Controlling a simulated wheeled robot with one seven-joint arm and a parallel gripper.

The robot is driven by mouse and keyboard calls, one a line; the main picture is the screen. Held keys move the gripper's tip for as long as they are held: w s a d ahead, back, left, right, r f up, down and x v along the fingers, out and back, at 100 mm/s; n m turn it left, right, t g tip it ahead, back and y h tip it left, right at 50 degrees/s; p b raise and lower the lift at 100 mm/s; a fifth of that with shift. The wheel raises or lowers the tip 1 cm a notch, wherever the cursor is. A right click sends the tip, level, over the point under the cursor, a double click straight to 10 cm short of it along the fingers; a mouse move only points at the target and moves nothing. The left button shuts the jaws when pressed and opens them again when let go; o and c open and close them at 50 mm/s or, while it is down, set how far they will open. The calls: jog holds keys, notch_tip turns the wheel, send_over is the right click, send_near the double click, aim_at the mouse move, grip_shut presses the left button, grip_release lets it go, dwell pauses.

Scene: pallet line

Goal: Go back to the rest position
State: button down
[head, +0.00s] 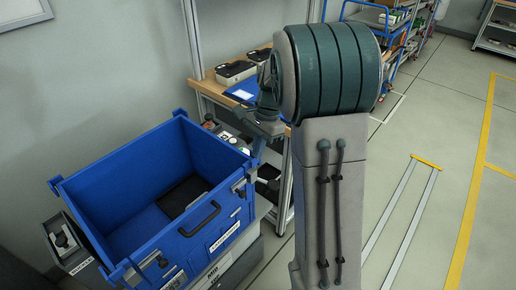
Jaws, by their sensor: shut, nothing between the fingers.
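My gripper (260,136) shows small and partly hidden behind my own arm, near the middle of the head view. It is shut and holds nothing. It is in front of the wooden-topped workbench (205,84), just right of the far right corner of the blue crate (151,147). The crate is open at the top, and a dark flat item (183,194) lies inside it. My arm's large teal joint and grey link cover the middle right of the view.
Grey-and-black cases (236,72) and a blue tray (243,92) are on the workbench. A blue trolley (366,17) and a shelf rack (497,27) stand at the back right.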

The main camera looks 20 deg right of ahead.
dwell(0.3)
jog(key=s+a+r+n+t+h, duration=0.1)
jog(key=s+r+n+t, duration=0.1)
jog(key=s+n, duration=0.4)
jog(key=s+a+r+n+t+h, duration=0.1)
jog(key=s+n, duration=0.6)
jog(key=s, duration=0.7)
jog(key=shift+a+r+t+h, duration=0.3)
jog(key=shift+a+r+t, duration=0.1)
jog(key=shift+a+r, duration=0.55)
jog(key=shift+d+r, duration=0.1)
jog(key=shift+d, duration=0.05)
